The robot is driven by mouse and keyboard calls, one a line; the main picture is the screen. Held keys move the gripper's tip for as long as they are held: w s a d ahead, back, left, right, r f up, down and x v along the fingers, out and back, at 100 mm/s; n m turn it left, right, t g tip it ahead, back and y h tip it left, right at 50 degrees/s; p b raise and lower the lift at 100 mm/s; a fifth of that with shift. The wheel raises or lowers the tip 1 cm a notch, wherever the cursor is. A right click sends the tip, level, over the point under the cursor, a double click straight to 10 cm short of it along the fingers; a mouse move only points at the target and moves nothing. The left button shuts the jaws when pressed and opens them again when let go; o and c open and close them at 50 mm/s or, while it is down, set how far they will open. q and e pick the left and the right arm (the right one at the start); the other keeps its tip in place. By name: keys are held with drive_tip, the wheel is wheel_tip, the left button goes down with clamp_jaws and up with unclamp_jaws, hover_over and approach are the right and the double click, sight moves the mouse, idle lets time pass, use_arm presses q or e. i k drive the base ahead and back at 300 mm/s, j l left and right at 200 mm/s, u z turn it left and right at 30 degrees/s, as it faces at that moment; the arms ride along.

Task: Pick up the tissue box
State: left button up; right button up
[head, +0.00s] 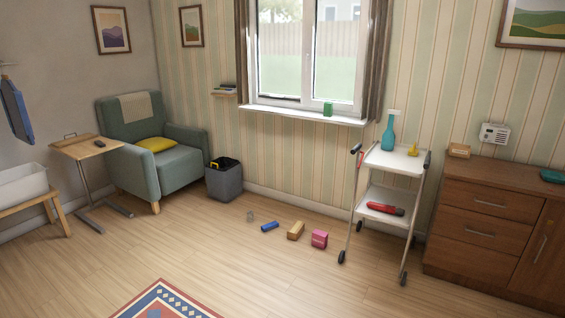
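I cannot tell for sure which thing is the tissue box. A pink box-like item (319,239) lies on the wooden floor below the window. Beside it on the left lies a tan block-shaped item (295,231). A small tan box (459,150) sits on top of the brown dresser (484,199) at the right. A teal flat item (552,176) lies at the dresser's right end, cut by the picture edge. Neither of my grippers shows in the head view.
A white two-tier trolley (389,161) holds a teal spray bottle (388,132), a yellow item (413,150) and a red tool (385,209). A blue cylinder (270,227) lies on the floor. A grey bin (224,182) stands by the green armchair (170,165). Open floor lies in front.

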sight(319, 238)
drive_tip(key=i+u, duration=0.1)
drive_tip(key=i, duration=2.55)
